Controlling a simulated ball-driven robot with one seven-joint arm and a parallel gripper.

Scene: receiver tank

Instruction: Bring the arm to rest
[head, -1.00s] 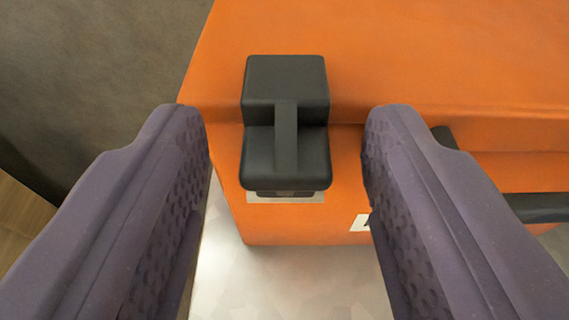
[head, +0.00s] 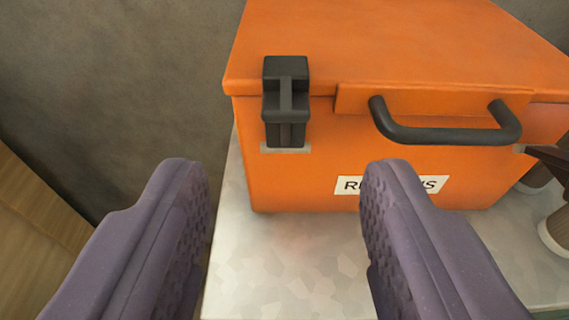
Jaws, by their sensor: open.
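My gripper (head: 283,185) is open and empty, its two purple fingers apart in the lower part of the head view. An orange box (head: 290,180) with a lid stands beyond the fingertips. A black latch (head: 286,100) sits at the left of its front, over the seam of the lid. The gripper is apart from the latch, which shows between and above the fingertips. The right finger covers part of the white label on the box front.
A black handle (head: 445,135) juts from the box front at the right. The box stands on a pale mottled surface (head: 285,260), bare in front. A cup-like thing (head: 555,235) is cut off at the right edge. A wooden surface (head: 35,230) lies at the left.

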